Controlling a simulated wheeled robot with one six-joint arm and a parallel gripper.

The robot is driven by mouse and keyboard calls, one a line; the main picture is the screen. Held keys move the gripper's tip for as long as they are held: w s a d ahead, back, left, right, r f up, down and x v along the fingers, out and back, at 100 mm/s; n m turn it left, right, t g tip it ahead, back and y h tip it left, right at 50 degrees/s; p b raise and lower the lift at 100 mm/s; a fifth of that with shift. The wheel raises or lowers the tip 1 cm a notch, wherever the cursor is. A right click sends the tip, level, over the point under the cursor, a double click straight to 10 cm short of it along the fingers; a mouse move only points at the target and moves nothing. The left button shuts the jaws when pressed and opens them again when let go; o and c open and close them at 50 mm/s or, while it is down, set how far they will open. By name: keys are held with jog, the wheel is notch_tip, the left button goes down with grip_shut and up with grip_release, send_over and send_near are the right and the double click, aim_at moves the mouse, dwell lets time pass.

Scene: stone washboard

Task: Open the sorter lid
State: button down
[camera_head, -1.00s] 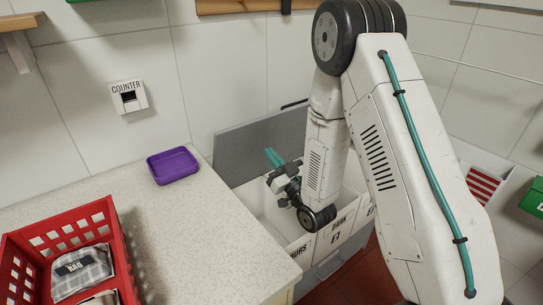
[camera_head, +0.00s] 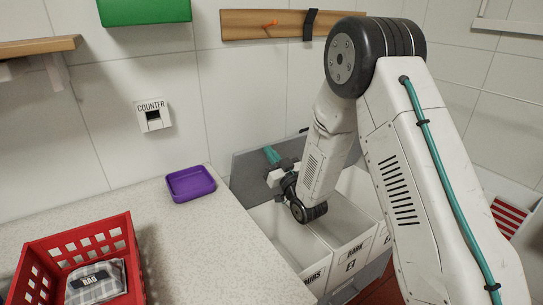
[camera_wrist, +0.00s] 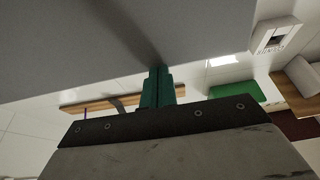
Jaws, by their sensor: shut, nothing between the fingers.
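The sorter (camera_head: 322,262) is a white bin with compartments, beside the counter's right end. Its front labels read "DARK" and one partly cut off, ending "OURS". The grey lid (camera_head: 247,167) stands raised at the back near the wall, and the compartments are open below it. My gripper (camera_head: 270,154), with teal fingers, is shut and empty in front of the lid, above the back of the sorter. In the wrist view the shut fingers (camera_wrist: 158,78) point at the broad grey lid (camera_wrist: 80,45). I cannot tell whether they touch it. My arm hides the lid's right part.
The speckled counter (camera_head: 190,240) is at left, with a purple tray (camera_head: 190,183) and a red crate (camera_head: 130,232) holding a bag (camera_head: 92,282). A wooden rail (camera_head: 262,24) and a "COUNTER" switch (camera_head: 154,117) are on the wall. A green box (camera_head: 145,11) hangs above.

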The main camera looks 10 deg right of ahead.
jog(key=x, duration=0.7)
jog(key=shift+w+r, duration=0.2)
jog(key=shift+r, duration=0.05)
jog(key=shift+s, duration=0.1)
